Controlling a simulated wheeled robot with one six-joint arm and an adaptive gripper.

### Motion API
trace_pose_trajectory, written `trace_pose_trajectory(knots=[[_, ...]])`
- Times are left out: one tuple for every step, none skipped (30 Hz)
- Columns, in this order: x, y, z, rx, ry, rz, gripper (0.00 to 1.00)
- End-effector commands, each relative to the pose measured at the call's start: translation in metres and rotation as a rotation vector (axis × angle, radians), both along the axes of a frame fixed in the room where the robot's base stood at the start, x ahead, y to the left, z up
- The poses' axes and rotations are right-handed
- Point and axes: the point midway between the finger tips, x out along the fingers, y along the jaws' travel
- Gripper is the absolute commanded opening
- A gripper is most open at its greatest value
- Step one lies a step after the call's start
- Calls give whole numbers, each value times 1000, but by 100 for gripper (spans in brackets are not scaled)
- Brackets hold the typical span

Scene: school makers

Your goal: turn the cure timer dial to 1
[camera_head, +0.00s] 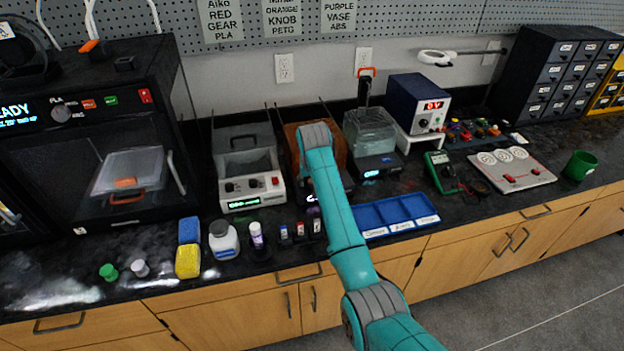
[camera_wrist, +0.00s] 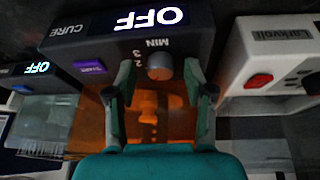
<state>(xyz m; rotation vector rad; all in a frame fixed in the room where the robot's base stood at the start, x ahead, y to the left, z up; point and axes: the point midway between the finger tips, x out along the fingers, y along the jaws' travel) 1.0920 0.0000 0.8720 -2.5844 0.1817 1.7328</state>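The cure unit (camera_wrist: 100,42) appears upside down in the wrist view, with a lit display reading OFF and the word CURE. Its grey round dial (camera_wrist: 160,67) sits below the display, with the marks MIN, 3 and 2 beside it. My gripper (camera_wrist: 158,78) is open, one finger on each side of the dial, with gaps visible between the fingers and the dial. I cannot tell the dial's pointer direction. In the head view the orange-lidded cure unit (camera_head: 291,137) is mostly hidden behind my arm, and my fingers and the dial are hidden.
A white-fronted machine with a red switch (camera_wrist: 259,81) stands close to the right in the wrist view. A purple button (camera_wrist: 90,67) is on the cure unit's front. Another unit (camera_head: 376,168) stands beside it, and a blue tray (camera_head: 372,232) lies in front.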

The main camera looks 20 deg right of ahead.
Motion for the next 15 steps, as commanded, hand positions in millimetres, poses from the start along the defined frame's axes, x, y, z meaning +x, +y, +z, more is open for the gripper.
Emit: trace_pose_trajectory(knots=[[0,0,0,0,0,0,53],[0,0,0,0,0,0,53],[0,0,0,1,0,0,53],[0,0,0,1,0,1,53],[0,1,1,0,-1,1,53],[0,1,2,0,-1,1,53],[-1,1,4,0,-1,1,53],[-2,1,6,0,-1,1,53],[-3,1,9,0,-1,1,53],[-4,2,12,0,-3,1,53],[-6,2,17,1,-3,1,53],[-8,3,23,1,-3,1,53],[-10,3,28,0,-4,1,53],[-13,4,33,1,-3,1,53],[-15,4,41,0,-5,1,53]])
